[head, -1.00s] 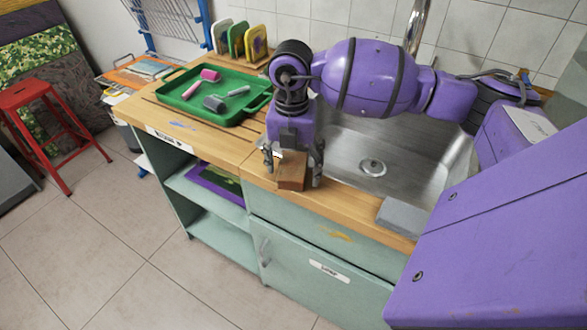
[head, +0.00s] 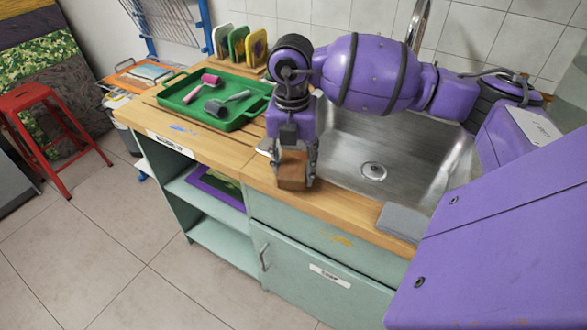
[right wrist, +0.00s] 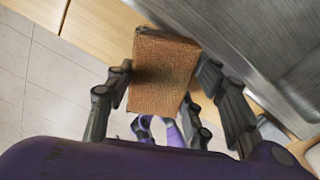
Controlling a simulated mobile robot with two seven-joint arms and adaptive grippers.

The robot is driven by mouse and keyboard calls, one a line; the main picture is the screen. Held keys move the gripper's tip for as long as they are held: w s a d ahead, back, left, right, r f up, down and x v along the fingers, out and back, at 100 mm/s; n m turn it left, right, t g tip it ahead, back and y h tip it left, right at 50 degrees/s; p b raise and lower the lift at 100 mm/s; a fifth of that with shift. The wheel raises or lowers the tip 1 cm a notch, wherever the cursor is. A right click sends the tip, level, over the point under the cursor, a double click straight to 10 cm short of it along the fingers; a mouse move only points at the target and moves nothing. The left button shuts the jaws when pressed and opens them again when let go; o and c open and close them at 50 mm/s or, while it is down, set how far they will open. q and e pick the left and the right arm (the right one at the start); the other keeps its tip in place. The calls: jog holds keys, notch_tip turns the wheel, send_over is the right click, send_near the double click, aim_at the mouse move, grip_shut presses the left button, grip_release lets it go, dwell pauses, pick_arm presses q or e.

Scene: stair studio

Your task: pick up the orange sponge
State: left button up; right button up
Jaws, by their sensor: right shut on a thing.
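The orange sponge (head: 291,171), a brownish-orange block, is at the counter's front edge beside the sink in the head view. It also shows in the right wrist view (right wrist: 165,70), between the fingers. My right gripper (head: 293,162) points down and is shut on the sponge, with fingers against two opposite sides. In the right wrist view my right gripper (right wrist: 160,95) has dark fingers on both sides of the block. Whether the sponge still touches the counter is hard to tell. My left gripper is not in view.
The steel sink (head: 400,165) is right of the sponge, with a grey block (head: 402,222) on its front edge. A green tray (head: 262,108) with rollers stands at the left on the wooden counter (head: 222,152). A red stool (head: 33,92) stands on the floor at far left.

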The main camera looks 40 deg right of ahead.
jog(key=s+a+r, duration=0.7)
jog(key=s+r, duration=0.4)
jog(key=s, duration=0.1)
jog(key=shift+a, duration=0.15)
